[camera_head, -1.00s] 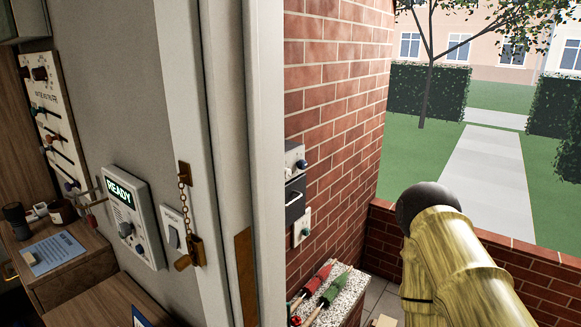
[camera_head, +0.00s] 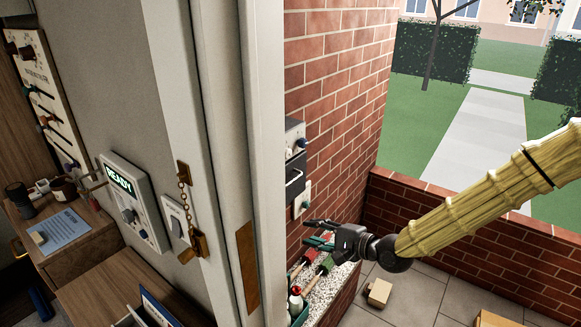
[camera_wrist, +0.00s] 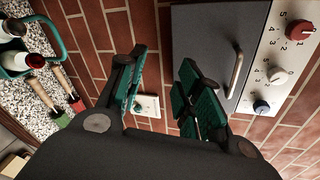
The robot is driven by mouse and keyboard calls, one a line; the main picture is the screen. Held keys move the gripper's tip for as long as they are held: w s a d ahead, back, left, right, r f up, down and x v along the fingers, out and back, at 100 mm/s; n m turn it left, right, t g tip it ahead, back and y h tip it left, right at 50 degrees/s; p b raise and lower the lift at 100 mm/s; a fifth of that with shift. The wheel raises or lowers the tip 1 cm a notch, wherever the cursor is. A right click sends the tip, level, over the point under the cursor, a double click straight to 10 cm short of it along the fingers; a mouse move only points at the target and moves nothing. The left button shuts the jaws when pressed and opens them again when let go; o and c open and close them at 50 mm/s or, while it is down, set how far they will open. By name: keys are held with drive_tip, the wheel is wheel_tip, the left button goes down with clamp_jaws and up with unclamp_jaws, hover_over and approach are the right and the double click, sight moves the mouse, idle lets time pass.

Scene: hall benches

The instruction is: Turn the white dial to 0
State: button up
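The white dial (camera_wrist: 278,75) sits on a pale control panel (camera_wrist: 268,48) at the right of the wrist view, between a red dial (camera_wrist: 298,30) and a blue dial (camera_wrist: 262,107). Small numbers surround it; its exact setting is too small to read. In the head view my gripper (camera_head: 312,232) is below the panel, near the brick wall.
A grey box with a handle (camera_wrist: 236,72) adjoins the dials. A small plate with a green knob (camera_wrist: 148,104) is on the brick wall. A granite ledge (camera_wrist: 45,68) holds brushes and a teal bottle caddy (camera_wrist: 66,36). A door frame (camera_head: 262,120) stands left of the wall.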

sight(289, 154)
drive_tip(key=w+d+r+m+t+y+p, duration=0.1)
drive_tip(key=w+r+y, duration=0.15)
drive_tip(key=r, duration=0.65)
drive_tip(key=w+d+r+m+t+y, duration=0.1)
drive_tip(key=w+r, duration=0.2)
drive_tip(key=r, duration=0.6)
drive_tip(key=shift+h, duration=0.25)
drive_tip(key=shift+f+p+x, duration=0.15)
drive_tip(key=shift+p+x, duration=0.7)
drive_tip(key=shift+x, duration=1.85)
drive_tip(key=shift+f+p+x, duration=0.2)
drive_tip(key=shift+p+x, duration=0.65)
drive_tip(key=shift+x, duration=1.9)
drive_tip(key=shift+s+a, duration=0.1)
drive_tip(key=shift+s, duration=0.05)
drive_tip(key=shift+c, duration=0.4)
drive_tip(key=c, duration=0.7)
